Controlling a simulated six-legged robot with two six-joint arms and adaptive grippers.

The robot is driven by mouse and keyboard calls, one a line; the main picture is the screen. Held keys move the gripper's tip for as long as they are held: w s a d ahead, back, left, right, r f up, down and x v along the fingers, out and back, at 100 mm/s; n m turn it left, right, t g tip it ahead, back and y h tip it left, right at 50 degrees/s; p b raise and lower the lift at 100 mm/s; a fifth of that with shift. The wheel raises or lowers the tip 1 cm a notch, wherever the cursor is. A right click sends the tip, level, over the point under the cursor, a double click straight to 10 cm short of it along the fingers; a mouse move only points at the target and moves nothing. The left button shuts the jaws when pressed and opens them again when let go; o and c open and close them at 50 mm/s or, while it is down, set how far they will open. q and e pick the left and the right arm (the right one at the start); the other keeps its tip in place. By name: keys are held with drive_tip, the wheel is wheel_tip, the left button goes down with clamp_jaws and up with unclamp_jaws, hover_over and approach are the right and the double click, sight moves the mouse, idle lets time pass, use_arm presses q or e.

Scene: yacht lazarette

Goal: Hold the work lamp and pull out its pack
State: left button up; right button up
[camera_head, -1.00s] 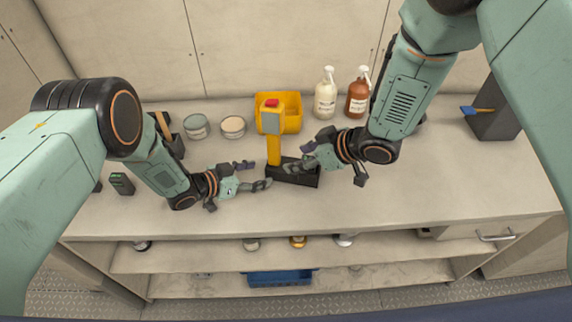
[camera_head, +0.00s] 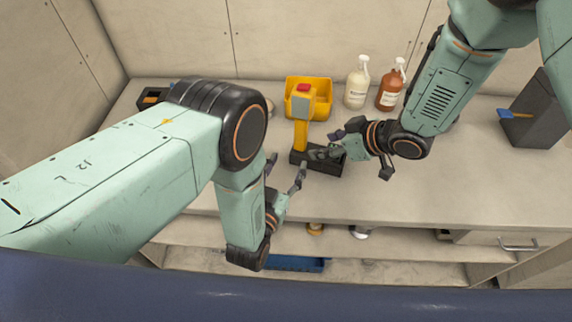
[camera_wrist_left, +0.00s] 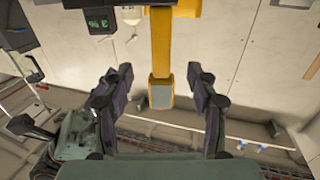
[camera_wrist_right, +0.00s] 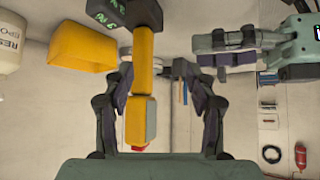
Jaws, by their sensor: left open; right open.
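The work lamp (camera_head: 300,134) stands upright on the counter, with a yellow handle, a grey head and a red top. Its black pack (camera_head: 329,168) is at its foot; green marks show on the pack in the right wrist view (camera_wrist_right: 121,14). My left gripper (camera_head: 286,172) is open in front of the lamp, its fingers apart from it. In the left wrist view, the lamp (camera_wrist_left: 161,50) appears between the open fingers. My right gripper (camera_head: 333,146) is open just right of the handle, over the pack and partly hiding it. I cannot tell whether it touches.
A yellow bin (camera_head: 322,88) stands close behind the lamp. A white bottle (camera_head: 356,88) and a brown bottle (camera_head: 389,91) stand behind my right arm. A dark box (camera_head: 545,125) is at the far right. The counter's front right is clear. A blue crate (camera_head: 300,264) sits below.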

sight(299, 137)
use_arm(q)
drive_tip(key=x, duration=1.1)
drive_tip(key=shift+w, duration=0.4)
clamp_jaws()
idle(0.4)
unclamp_jaws()
drive_tip(key=shift+s, duration=0.2)
drive_tip(key=shift+s+a, duration=0.15)
drive_tip(key=shift+s, duration=0.4)
